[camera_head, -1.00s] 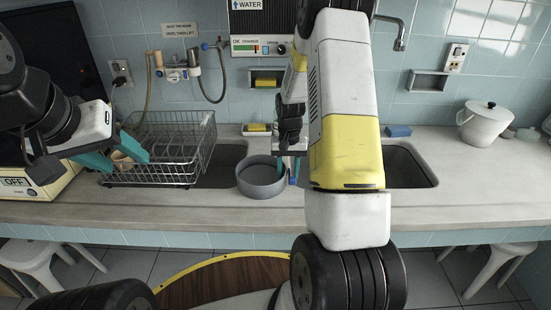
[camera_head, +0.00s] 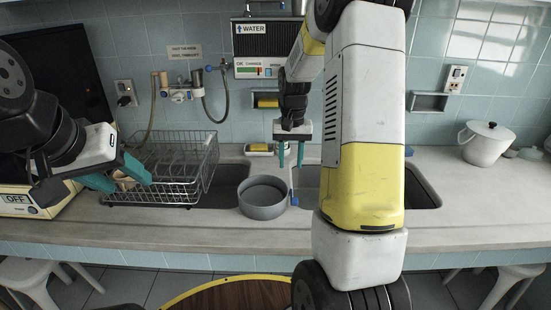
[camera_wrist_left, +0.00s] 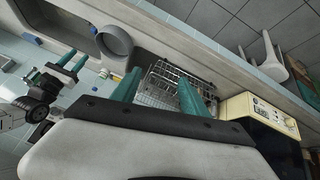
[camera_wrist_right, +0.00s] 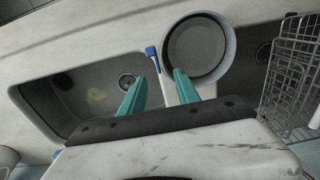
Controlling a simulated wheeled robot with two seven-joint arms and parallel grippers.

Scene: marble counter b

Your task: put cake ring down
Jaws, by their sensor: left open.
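The cake ring, a grey round ring (camera_head: 262,198), rests on the counter's divider between the two sinks, just right of the dish rack. It also shows in the right wrist view (camera_wrist_right: 198,50) and the left wrist view (camera_wrist_left: 114,42). My right gripper (camera_head: 291,166) is open and empty, raised above and slightly behind-right of the ring, with its teal fingers pointing down and clear of it. My left gripper (camera_head: 124,176) is open and empty at the left, in front of the dish rack.
A wire dish rack (camera_head: 170,165) stands left of the ring. A blue-handled brush (camera_wrist_right: 152,56) lies beside the ring. A white lidded pot (camera_head: 487,144) is at the far right. Sinks open on both sides.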

